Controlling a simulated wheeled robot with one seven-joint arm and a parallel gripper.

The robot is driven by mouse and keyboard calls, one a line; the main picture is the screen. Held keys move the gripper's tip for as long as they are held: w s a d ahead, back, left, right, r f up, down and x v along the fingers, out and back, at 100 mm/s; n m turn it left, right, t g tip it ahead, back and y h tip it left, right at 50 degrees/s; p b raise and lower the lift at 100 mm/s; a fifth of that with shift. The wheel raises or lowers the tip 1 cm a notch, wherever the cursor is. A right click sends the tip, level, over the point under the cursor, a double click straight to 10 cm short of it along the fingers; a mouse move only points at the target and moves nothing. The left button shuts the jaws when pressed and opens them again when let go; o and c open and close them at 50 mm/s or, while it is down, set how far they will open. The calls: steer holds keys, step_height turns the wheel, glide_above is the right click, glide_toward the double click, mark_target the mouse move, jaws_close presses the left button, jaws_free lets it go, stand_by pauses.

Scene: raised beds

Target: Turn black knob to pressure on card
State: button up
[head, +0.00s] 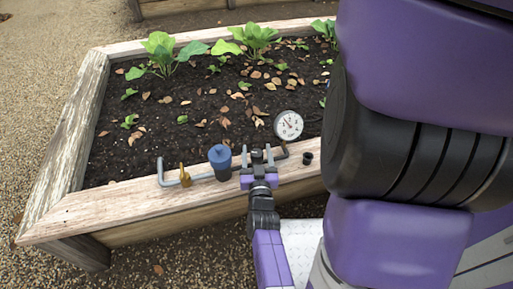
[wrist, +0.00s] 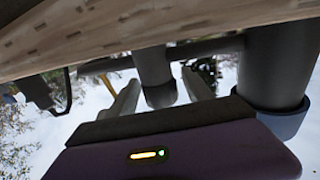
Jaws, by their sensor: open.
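The black knob (head: 257,155) is on the pipework along the bed's front board, partly hidden by my gripper. My gripper (head: 257,150) is open, with one finger on each side of the knob. In the wrist view the open fingers (wrist: 161,82) flank a dark cylinder with a wider end, seemingly the black knob (wrist: 160,96); I cannot tell whether they touch it. The round white pressure gauge (head: 289,125) stands up to the right; its reading is too small to tell. I cannot make out a card in either view.
A blue-topped cylinder (head: 221,160) stands just left of my gripper; a large dark cylinder (wrist: 278,65) is close on the right in the wrist view. A yellow valve handle (head: 185,176) is further left. A small black cup-like piece (head: 306,158) is at right. Soil and plants lie behind.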

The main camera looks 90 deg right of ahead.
mark_target(257, 160)
steer(key=a+p, duration=0.1)
steer(key=a, duration=0.5)
steer(key=shift+s, duration=0.15)
steer(key=shift+a, duration=0.1)
